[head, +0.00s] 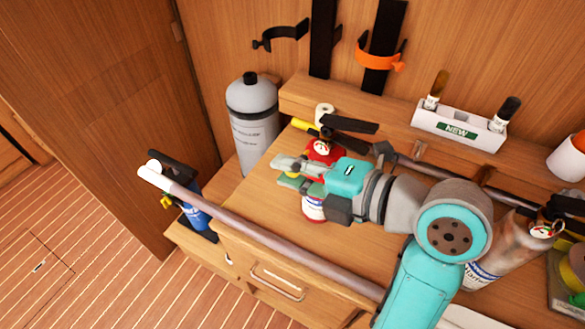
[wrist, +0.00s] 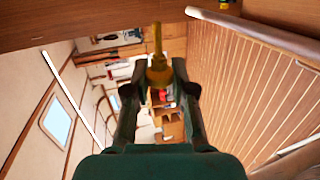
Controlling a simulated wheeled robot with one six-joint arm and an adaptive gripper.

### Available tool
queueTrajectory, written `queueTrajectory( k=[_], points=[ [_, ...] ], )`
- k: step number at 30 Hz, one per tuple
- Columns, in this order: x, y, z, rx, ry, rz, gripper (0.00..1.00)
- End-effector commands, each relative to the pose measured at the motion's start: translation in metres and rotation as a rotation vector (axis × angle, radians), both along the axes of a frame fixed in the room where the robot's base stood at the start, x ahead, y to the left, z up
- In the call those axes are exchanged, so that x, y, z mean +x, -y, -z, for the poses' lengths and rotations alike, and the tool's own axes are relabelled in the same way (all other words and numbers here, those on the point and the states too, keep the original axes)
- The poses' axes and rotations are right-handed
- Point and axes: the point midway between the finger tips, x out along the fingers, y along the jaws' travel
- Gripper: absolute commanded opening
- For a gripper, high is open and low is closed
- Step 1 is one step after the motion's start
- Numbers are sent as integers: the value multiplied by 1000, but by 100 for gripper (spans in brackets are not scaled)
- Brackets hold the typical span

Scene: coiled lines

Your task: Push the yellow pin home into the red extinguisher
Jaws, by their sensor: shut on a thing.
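The red extinguisher (head: 322,154) stands upright on the wooden counter, partly hidden behind my gripper and wrist. Its black levers (head: 350,124), a small dial and a yellow part (head: 305,127) show at its top. My gripper (head: 283,169) is in front of it and slightly left, below the levers. In the wrist view my gripper (wrist: 160,80) is shut on the yellow pin (wrist: 159,71), whose thin shank points up in the picture, away from the palm. The pin's hole is not visible in either view, and the shank appears clear of the extinguisher.
A metal rail (head: 250,236) runs along the counter's front. A grey cylinder (head: 253,130) stands behind left, and a blue extinguisher (head: 196,213) is at the left end.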

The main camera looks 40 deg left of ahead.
Motion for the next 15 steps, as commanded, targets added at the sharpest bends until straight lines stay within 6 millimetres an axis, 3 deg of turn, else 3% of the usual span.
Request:
queueTrajectory(
  k=[15],
  points=[
    [41,-6,0,0,-1,1,3]
  ],
)
